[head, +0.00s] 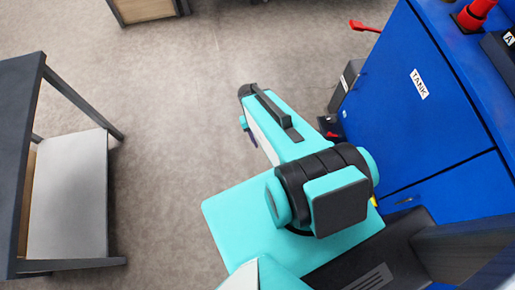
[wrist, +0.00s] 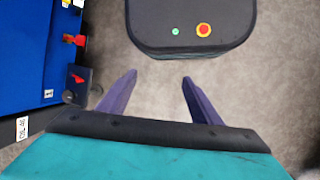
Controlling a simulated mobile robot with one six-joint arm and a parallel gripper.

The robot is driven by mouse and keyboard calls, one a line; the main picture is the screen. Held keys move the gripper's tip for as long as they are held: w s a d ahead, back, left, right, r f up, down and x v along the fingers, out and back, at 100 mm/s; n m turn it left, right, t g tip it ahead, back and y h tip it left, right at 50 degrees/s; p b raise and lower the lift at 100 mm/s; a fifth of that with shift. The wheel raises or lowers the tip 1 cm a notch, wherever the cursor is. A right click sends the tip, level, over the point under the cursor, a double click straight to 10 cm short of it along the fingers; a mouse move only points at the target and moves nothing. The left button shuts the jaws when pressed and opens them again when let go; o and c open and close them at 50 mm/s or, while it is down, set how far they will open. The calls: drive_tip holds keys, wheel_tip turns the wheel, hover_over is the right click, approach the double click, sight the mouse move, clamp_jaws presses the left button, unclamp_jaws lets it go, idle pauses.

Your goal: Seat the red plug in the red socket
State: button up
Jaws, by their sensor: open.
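My gripper (wrist: 160,82) is open and empty in the wrist view, its two purple fingers spread over bare floor. In the head view only a small dark finger part shows beside the arm. A small red piece (wrist: 77,78) sits on a dark box at the left of the wrist view; a red piece (head: 332,135) also shows low beside the blue cabinet in the head view. I cannot tell whether either is the red plug or the red socket. My gripper is apart from them.
A blue cabinet (head: 410,110) labelled TANK stands at the right, with a red lever (head: 365,27) jutting out and a red fitting (head: 472,15) on top. A dark-framed table (head: 38,100) stands at the left. The grey floor (head: 180,110) between is clear.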

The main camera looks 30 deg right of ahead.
drive_tip(key=s+a+f+n+g+y, duration=0.1)
drive_tip(key=s+a+f+n, duration=0.1)
drive_tip(key=s+a+f, duration=0.2)
drive_tip(key=s+a, duration=0.3)
drive_tip(key=s, duration=0.1)
drive_tip(key=shift+a+f+g, duration=0.15)
drive_tip(key=shift+f+g, duration=0.15)
drive_tip(key=shift+c, duration=0.4)
drive_tip(key=c, duration=0.6)
